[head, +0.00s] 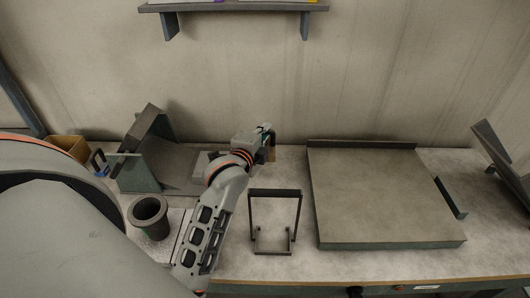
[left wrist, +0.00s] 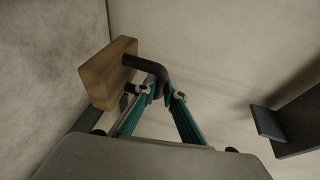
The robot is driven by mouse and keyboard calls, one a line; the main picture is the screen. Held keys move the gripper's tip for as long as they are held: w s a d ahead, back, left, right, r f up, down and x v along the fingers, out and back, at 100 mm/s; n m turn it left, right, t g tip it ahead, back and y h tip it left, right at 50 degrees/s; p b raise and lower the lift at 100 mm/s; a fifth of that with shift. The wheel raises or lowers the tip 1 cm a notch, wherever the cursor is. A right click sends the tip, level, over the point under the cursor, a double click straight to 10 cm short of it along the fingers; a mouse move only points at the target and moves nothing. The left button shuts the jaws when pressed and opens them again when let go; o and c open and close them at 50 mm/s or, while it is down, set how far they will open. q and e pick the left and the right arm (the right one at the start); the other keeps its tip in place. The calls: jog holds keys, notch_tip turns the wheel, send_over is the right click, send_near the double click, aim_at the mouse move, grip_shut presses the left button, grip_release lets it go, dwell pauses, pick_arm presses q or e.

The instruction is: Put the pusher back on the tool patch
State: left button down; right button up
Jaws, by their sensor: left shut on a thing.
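The pusher has a wooden block head and a dark bent handle. In the left wrist view the pusher (left wrist: 104,76) is in my left gripper (left wrist: 161,92), whose teal fingers are shut on the handle; the block sticks out to the left. In the head view my left gripper (head: 266,136) is near the back wall, left of the large board, and hides most of the pusher; a bit of its brown block (head: 271,153) shows. I cannot tell how far it is above the table. No clearly marked tool patch can be made out. My right gripper is out of view.
A large flat board (head: 380,190) with raised edges lies to the right. A dark wire-like stand (head: 274,219) is in front. A dark cup (head: 149,214) and an angled dark holder (head: 150,158) stand left. A shelf (head: 235,6) hangs above. Bare table shows around the stand.

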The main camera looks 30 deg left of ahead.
pick_arm(q)
jog(key=shift+f, duration=3.8)
jog(key=shift+f, duration=0.1)
jog(key=c, duration=2.1)
grip_release()
jog(key=shift+c, duration=0.2)
